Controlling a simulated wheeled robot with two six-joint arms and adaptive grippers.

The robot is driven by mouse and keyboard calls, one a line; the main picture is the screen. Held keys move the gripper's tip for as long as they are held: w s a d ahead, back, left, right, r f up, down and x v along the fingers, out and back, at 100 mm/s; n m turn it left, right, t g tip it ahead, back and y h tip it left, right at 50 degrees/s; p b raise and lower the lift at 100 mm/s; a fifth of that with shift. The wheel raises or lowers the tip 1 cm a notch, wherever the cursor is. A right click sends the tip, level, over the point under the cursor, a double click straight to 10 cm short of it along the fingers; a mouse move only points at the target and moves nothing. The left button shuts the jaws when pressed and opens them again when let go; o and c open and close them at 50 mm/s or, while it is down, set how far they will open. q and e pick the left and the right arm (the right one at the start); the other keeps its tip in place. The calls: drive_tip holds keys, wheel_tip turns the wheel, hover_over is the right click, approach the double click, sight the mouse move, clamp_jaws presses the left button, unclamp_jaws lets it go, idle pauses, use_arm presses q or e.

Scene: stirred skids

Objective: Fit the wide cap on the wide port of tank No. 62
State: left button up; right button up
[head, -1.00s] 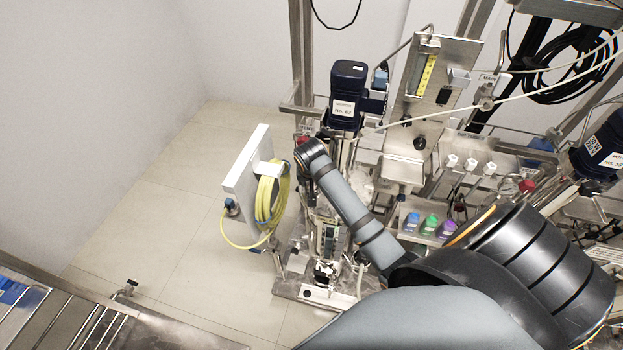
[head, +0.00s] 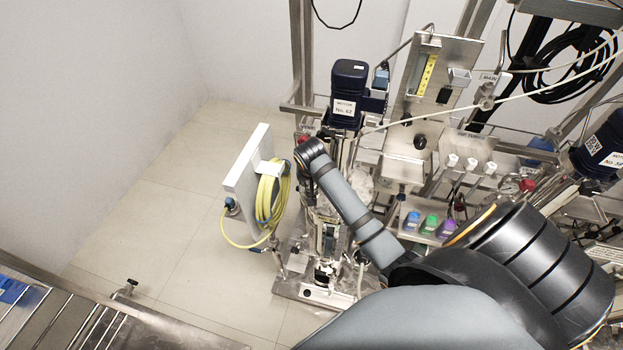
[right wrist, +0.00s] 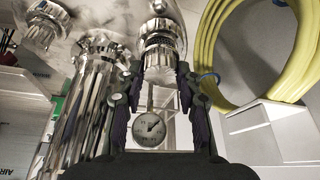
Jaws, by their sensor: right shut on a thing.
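The motor labelled No. 62 (head: 345,100) stands upright at the back, left of centre in the head view. My right arm crosses in front of the tank below it, so the wide port cannot be made out there. My right gripper (right wrist: 157,72) is shut on a shiny, ribbed metal piece (right wrist: 158,54), which I take to be the wide cap. Bright, curved metal fills the top of the right wrist view, close to this piece; whether they touch I cannot tell. My left gripper is not in view.
A white panel (head: 242,180) with a coiled yellow hose (head: 272,195) stands left of my right arm. A round gauge (right wrist: 150,129) shows beyond the fingers. Blue, green and purple items (head: 430,225) sit to the right. The floor at left is clear.

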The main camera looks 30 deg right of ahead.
drive_tip(key=shift+f, duration=0.75)
idle(0.8)
drive_tip(key=o, duration=1.3)
drive_tip(key=shift+c, duration=0.2)
drive_tip(key=o, duration=0.3)
